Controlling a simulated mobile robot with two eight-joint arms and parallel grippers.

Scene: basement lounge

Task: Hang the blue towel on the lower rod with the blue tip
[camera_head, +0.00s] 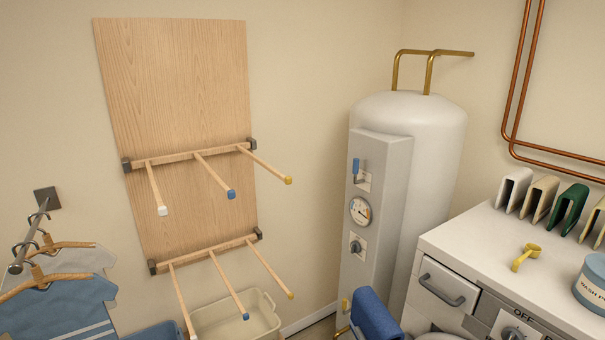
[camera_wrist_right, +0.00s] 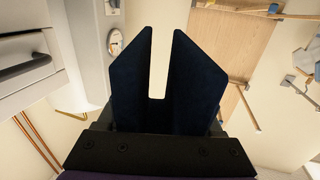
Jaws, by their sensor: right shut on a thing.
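The blue towel (camera_head: 376,316) is a folded dark-blue piece low in the head view, in front of the white tank. In the right wrist view the towel (camera_wrist_right: 198,85) shows as two upright flaps with a gap between them. My right gripper (camera_wrist_right: 158,147) is shut on it; its fingertips are mostly hidden by the cloth. The lower rod with the blue tip (camera_head: 229,286) is the middle of three lower rods, bare, to the left of the towel and apart from it. My left gripper is not in view.
Upper rods (camera_head: 214,174) with white, blue and yellow tips jut out above. Lower neighbours include a yellow-tipped rod (camera_head: 270,267). A beige bin (camera_head: 225,325) stands below. The tank (camera_head: 425,140) and white counter (camera_head: 470,235) stand right. Hanging clothes (camera_head: 60,305) are at left.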

